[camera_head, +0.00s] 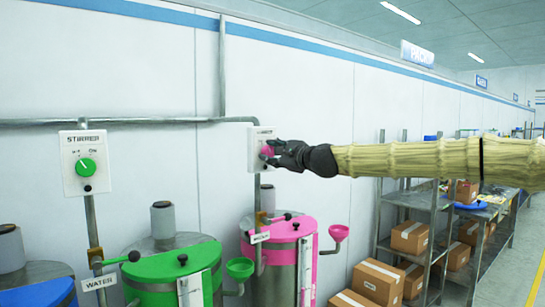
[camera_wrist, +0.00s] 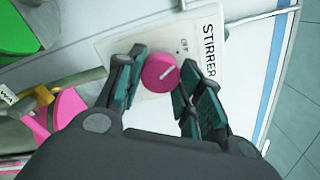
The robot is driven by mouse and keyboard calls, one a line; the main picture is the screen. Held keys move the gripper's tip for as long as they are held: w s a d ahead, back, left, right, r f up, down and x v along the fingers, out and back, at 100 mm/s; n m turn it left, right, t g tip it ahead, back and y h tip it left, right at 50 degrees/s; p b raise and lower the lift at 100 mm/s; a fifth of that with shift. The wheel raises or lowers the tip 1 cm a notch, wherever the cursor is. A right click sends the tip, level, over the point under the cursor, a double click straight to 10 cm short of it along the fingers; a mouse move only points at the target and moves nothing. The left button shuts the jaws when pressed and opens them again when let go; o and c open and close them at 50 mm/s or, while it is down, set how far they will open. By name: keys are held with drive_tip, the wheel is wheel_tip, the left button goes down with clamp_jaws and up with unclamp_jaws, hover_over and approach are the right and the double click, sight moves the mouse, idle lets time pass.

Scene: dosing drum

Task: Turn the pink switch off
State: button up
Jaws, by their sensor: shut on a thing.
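The pink switch (camera_wrist: 160,73) is a round knob with a white pointer line, on a white plate (camera_wrist: 119,46) marked STIRRER. In the wrist view it sits between the fingers of my gripper (camera_wrist: 161,78), which is shut on it. The pointer slants toward the upper right of that view, and the word OFF shows beside the knob. In the head view the pink switch (camera_head: 267,151) is partly covered by my gripper (camera_head: 272,154), which reaches in from the right.
A green STIRRER switch (camera_head: 87,167) is on the wall at left. Below stand a pink drum (camera_head: 282,229) and a green drum (camera_head: 165,265) with funnels. Metal shelves (camera_head: 412,215) with boxes stand at right. A grey pipe (camera_head: 150,121) runs along the wall.

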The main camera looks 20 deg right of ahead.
idle(0.4)
drive_tip(key=o, duration=1)
drive_tip(key=shift+d, duration=0.1)
drive_tip(key=shift+s, duration=0.1)
drive_tip(key=v, duration=1.1)
drive_tip(key=shift+s+d, duration=0.15)
drive_tip(key=shift+s, duration=0.2)
